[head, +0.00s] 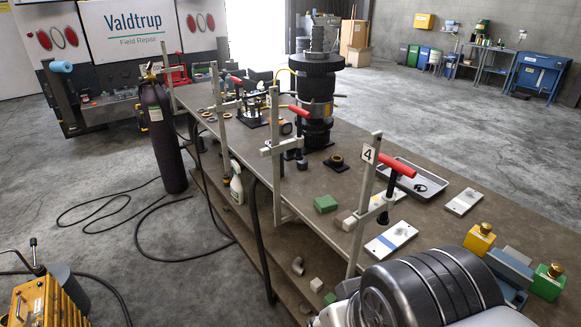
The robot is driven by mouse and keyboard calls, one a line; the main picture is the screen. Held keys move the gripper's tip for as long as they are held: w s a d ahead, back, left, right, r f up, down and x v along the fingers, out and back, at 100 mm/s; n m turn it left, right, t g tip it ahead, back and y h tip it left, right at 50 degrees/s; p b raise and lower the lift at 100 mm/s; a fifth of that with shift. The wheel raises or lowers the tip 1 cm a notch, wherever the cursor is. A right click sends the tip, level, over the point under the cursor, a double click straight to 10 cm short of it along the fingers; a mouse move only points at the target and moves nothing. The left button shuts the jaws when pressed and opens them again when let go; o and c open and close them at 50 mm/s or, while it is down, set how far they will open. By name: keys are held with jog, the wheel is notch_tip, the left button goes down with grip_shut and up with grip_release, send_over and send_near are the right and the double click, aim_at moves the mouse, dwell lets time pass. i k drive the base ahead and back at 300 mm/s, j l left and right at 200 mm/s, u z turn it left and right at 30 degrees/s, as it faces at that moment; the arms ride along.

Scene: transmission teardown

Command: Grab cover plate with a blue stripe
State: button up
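The cover plate with a blue stripe (399,233) lies flat on the brown workbench (262,133), near its front edge at the right. It is white and rectangular, with the blue band across its left part and a grey patch near its far right end. A second pale plate (464,201) lies farther right, with a grey patch on it. A third pale plate (388,197) lies behind the clamp post and is partly hidden.
An upright clamp (361,205) with a red handle and a tag "4" stands just left of the striped plate. Behind are a grey tray (436,193) and a black gear stack (317,90). A green block (326,203) lies left; yellow (480,239) and green (547,282) blocks lie right.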

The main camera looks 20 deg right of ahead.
aim_at(399, 234)
jog(key=z, duration=1.1)
jog(key=i+l+u, duration=0.4)
jog(key=i+j, duration=0.3)
jog(key=j, duration=0.15)
jog(key=i+j, duration=0.3)
jog(key=j, duration=0.15)
